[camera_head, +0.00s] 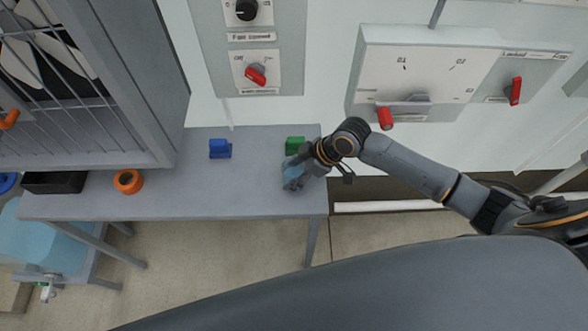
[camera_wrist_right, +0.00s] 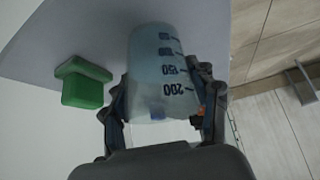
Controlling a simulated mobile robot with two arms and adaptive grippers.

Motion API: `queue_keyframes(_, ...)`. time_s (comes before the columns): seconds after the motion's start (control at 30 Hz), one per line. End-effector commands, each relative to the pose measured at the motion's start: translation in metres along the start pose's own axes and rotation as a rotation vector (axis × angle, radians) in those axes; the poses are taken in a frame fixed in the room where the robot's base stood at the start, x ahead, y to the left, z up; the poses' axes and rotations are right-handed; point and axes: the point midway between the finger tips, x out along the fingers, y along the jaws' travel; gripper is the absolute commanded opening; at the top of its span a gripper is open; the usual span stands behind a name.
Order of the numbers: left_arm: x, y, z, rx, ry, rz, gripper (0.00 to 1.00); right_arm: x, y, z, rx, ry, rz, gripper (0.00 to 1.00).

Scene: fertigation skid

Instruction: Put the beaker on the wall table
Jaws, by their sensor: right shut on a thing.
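The beaker (camera_wrist_right: 158,75) is a translucent pale blue cup with dark volume marks, seen in the right wrist view. My right gripper (camera_wrist_right: 163,110) is shut on it, one finger on each side. In the head view the beaker (camera_head: 291,170) is mostly hidden by my right gripper (camera_head: 295,175), over the right end of the grey wall table (camera_head: 230,190). I cannot tell whether the beaker touches the tabletop. My left gripper is in neither view.
A green block (camera_head: 294,144) sits close behind the beaker. A blue block (camera_head: 220,149), an orange ring (camera_head: 128,181) and a black box (camera_head: 54,182) stand further left. A caged fan cabinet (camera_head: 140,80) rises at the left. The table's middle is clear.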

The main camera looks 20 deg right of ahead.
Motion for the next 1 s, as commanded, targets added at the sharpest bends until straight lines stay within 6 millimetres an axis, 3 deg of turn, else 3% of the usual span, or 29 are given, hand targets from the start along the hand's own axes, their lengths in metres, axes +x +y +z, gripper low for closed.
queue_keyframes(0.23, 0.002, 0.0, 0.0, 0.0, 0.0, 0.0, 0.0, 0.001, 0.0, 0.001, 0.0, 0.001, 0.001, 0.18)
queue_keyframes(0.27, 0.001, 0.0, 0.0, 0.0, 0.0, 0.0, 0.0, 0.001, 0.0, 0.001, 0.0, 0.001, 0.0, 0.63)
queue_keyframes(0.37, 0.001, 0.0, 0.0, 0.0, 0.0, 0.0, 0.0, 0.001, 0.0, 0.001, 0.0, 0.001, 0.0, 0.82)
queue_keyframes(0.77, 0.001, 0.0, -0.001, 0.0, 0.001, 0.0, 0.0, -0.003, 0.001, 0.0, -0.001, 0.001, 0.001, 0.82)
queue_keyframes(1.0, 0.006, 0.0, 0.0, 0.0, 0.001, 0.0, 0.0, -0.043, 0.002, 0.001, -0.003, 0.0, 0.004, 0.82)
